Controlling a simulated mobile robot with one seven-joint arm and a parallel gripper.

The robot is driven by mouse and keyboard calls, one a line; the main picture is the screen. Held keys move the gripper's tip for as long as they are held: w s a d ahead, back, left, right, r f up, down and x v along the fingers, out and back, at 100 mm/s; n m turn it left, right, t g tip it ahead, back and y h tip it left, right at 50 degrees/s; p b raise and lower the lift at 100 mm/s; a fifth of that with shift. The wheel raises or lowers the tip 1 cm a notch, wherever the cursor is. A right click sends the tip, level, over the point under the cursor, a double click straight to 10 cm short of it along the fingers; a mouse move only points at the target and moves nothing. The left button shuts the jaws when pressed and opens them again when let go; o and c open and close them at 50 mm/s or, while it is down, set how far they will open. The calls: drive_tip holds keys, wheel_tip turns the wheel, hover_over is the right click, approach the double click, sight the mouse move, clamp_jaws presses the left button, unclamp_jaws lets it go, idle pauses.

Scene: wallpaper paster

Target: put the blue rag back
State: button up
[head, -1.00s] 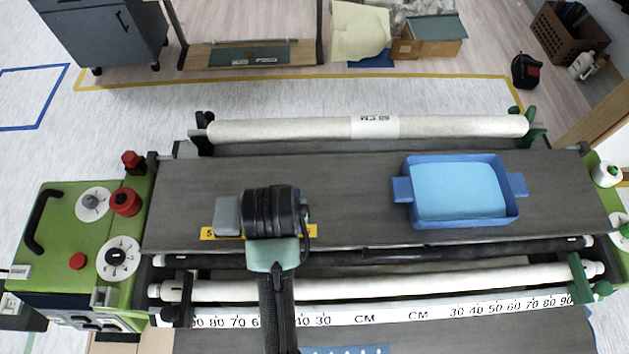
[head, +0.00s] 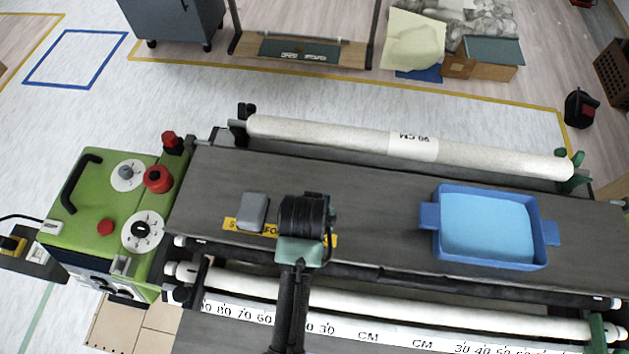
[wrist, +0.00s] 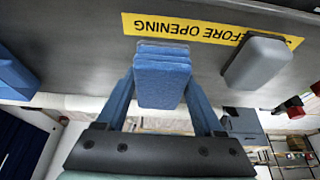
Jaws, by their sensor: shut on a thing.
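My gripper (wrist: 160,82) is shut on the blue rag (wrist: 162,66), a small folded stack of blue cloth between its two blue fingers in the wrist view. The rag is over the grey table top, near the yellow warning strip (wrist: 190,28); whether it touches the surface I cannot tell. In the head view the end of my arm hides the rag and the fingers.
A grey block (head: 253,210) sits just left of my gripper in the head view. A blue tray (head: 547,255) with a light blue fill stands to the right on the table top (head: 390,185). A white roll (head: 330,131) runs along the far edge. Green machine housing (head: 85,215) stands left.

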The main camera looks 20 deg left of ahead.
drive_tip(key=shift+f+p, duration=0.6)
drive_tip(key=shift+f, duration=1.35)
drive_tip(key=shift+f, duration=0.2)
drive_tip(key=o, duration=1.4)
drive_tip(key=shift+b, duration=0.6)
drive_tip(key=b+v, duration=0.1)
drive_tip(key=v, duration=1.2)
